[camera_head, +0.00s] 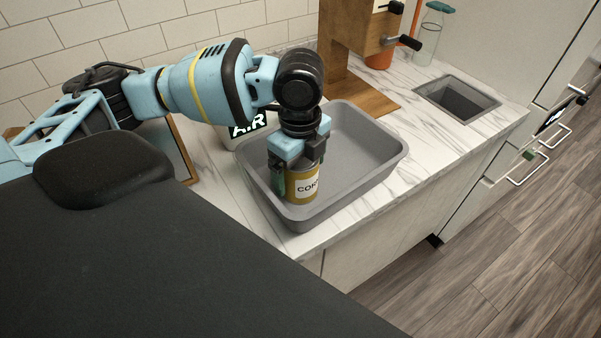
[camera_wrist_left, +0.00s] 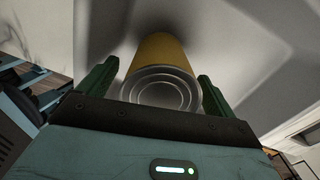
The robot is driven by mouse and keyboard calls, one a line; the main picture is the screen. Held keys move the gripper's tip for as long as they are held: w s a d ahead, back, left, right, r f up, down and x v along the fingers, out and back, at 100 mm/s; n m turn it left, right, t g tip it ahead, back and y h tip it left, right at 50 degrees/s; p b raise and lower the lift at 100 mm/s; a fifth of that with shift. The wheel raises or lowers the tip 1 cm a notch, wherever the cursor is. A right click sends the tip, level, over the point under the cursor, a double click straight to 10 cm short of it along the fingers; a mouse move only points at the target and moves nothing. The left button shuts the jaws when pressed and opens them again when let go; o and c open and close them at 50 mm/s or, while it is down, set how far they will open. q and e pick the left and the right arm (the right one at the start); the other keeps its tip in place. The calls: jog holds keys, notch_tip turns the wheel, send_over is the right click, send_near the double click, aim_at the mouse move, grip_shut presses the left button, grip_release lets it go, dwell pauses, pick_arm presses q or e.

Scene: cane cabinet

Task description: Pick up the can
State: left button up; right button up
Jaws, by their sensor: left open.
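The can (camera_head: 303,186) is yellow with a white label whose visible letters read "COR". It stands upright in the grey tray (camera_head: 371,179), near the tray's front left end. My left gripper (camera_head: 298,176) points down over the can from above, with its fingers open on either side of it. In the left wrist view, the can's ringed metal end (camera_wrist_left: 160,89) sits between the two green fingers of the left gripper (camera_wrist_left: 157,85). Small gaps seem to show beside the can there. The gripper hides the can's top in the head view. My right gripper is not in view.
A dark sign with white letters (camera_head: 247,126) stands behind the tray's left side. A wooden stand (camera_head: 345,60) and a glass bottle (camera_head: 430,35) are at the back. A recessed sink (camera_head: 457,98) lies to the right. Bare marble counter surrounds the tray's right side.

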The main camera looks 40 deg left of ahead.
pick_arm(q)
jog(key=c, duration=1.4)
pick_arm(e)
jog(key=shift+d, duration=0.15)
